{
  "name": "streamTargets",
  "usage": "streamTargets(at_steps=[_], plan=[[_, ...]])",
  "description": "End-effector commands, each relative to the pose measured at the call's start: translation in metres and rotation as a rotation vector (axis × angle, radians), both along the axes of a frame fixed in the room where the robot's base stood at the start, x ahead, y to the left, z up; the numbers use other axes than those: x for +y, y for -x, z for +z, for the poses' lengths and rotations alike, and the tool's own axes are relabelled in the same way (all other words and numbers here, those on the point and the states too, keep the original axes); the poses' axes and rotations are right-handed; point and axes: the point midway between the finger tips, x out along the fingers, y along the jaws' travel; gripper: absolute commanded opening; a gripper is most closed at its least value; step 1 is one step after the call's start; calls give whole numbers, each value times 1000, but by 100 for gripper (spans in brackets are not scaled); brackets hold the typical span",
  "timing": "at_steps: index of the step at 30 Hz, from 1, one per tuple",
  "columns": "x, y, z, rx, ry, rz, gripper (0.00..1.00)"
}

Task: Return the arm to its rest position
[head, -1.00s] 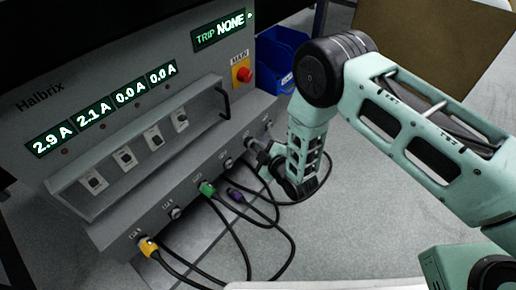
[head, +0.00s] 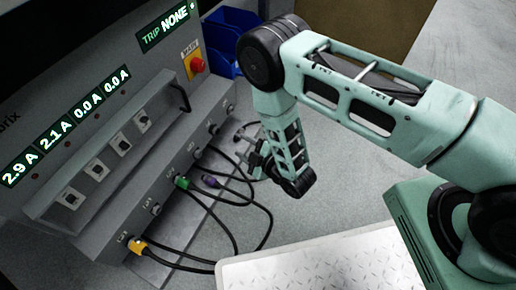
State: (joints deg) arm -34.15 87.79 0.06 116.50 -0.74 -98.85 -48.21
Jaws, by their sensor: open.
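My gripper (head: 256,158) hangs at the end of my mint-green arm (head: 350,95), in front of the right part of the grey power panel (head: 110,150). It is open and I see nothing held in it. A gap shows between it and the panel's front sockets. A yellow plug (head: 138,246) and a green plug (head: 183,182) sit at the panel's lower front. A purple connector (head: 209,181) is beside the green plug, and I cannot tell whether it is plugged in. Black cables run from the plugs, and one passes behind my gripper.
The panel has a red main knob (head: 196,65), several switches and green readouts showing 2.9, 2.1, 0.0 and 0.0 A, with trip NONE. Blue bins (head: 228,30) stand behind. A brown board (head: 375,25) is at the upper right. The grey floor (head: 345,205) below my arm is clear.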

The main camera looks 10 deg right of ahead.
Motion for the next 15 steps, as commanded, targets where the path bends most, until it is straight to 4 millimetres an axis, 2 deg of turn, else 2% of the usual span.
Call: streamTargets(at_steps=[1,6,15], plan=[[-7,10,7,5,4,0,43],[-23,33,13,2,3,1,43],[-33,48,16,-1,1,0,43]])
